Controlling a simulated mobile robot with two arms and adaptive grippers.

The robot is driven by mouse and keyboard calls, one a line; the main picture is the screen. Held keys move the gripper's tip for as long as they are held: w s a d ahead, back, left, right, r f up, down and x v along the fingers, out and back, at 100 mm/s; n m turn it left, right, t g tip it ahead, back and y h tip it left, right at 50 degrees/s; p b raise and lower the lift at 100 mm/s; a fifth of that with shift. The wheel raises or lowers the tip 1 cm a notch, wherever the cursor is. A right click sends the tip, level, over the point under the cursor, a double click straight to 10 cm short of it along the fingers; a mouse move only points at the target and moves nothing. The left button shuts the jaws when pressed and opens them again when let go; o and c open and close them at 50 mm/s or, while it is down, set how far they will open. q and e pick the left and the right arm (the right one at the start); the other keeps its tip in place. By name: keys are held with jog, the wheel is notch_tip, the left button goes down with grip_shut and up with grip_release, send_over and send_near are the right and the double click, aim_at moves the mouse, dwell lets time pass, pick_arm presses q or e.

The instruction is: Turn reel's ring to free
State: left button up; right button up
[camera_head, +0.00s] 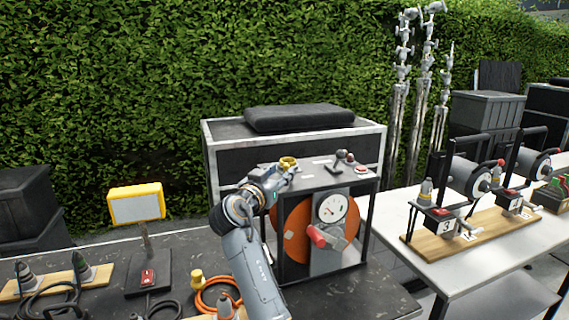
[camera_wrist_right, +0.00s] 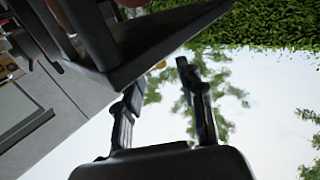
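The reel (camera_head: 292,236) is an orange drum in a black frame on the dark table, with a round gauge and a red handle at its front. A yellow ring (camera_head: 288,163) stands on the frame's top, at its left part. My right gripper (camera_head: 283,177) is just in front of and beside the ring; whether it touches is unclear. In the right wrist view its two fingers (camera_wrist_right: 160,78) are apart, with a small yellowish bit visible between them, probably the ring. The ring's setting is too small to read. My left gripper is not in view.
A red button (camera_head: 361,170) and small grey levers (camera_head: 345,157) sit on the frame's top right. A yellow lamp (camera_head: 136,204) and an orange cable coil (camera_head: 215,295) are left. Numbered reels (camera_head: 465,180) stand on the right table. A black case (camera_head: 226,133) is behind.

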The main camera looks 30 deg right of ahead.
aim_at(285, 167)
jog(key=shift+r+p+x, duration=0.2)
jog(key=shift+p+x, duration=0.1)
jog(key=shift+x, duration=0.85)
jog(key=shift+w+d+f, duration=0.2)
jog(key=shift+w+d, duration=0.1)
jog(key=shift+d, duration=0.2)
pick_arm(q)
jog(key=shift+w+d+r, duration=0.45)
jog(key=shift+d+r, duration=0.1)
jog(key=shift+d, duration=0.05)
pick_arm(e)
jog(key=shift+a, duration=0.1)
grip_shut()
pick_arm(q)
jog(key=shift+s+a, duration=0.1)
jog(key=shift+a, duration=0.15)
